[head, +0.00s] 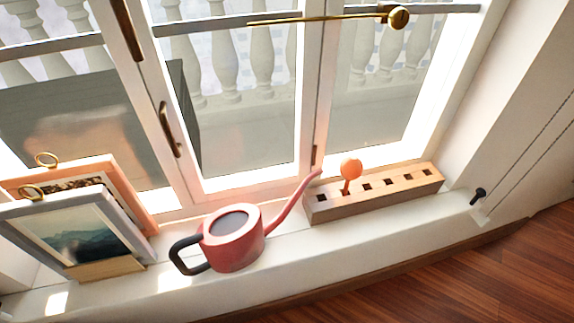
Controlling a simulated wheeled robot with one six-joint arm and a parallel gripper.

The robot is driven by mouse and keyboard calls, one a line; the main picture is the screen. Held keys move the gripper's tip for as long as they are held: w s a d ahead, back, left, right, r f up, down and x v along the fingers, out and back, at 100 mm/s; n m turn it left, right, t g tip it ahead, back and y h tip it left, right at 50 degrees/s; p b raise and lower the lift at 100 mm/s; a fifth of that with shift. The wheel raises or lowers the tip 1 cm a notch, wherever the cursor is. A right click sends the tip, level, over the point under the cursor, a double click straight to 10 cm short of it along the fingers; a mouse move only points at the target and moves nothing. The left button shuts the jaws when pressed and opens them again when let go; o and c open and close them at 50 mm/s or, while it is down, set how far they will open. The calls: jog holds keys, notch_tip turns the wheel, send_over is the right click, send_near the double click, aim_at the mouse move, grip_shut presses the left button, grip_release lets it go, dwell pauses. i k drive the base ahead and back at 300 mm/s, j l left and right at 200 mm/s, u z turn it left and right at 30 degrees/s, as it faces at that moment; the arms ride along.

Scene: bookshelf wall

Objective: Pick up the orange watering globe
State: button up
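The orange watering globe (350,169) is a small round ball on a short stem. It stands upright in the wooden block (408,192), in one of the holes near the block's left end. The block has a row of several dark square holes and rests on the white window sill. My gripper does not show in the head view.
A red watering can (236,251) with a black handle stands left of the block, its spout reaching toward the block's left end. Framed pictures (80,238) lean at the far left. The window (245,185) is behind, with a brass rod (330,18) above. A black knob (478,196) is right of the block.

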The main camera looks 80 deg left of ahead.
aim_at(350, 167)
jog(key=u, duration=0.45)
jog(key=l+u, duration=0.1)
jog(key=u, duration=0.3)
jog(key=k+u, duration=0.1)
jog(key=u, duration=0.75)
jog(key=k+u, duration=0.15)
jog(key=u, duration=0.3)
jog(key=z, duration=3.35)
jog(key=u, duration=3.35)
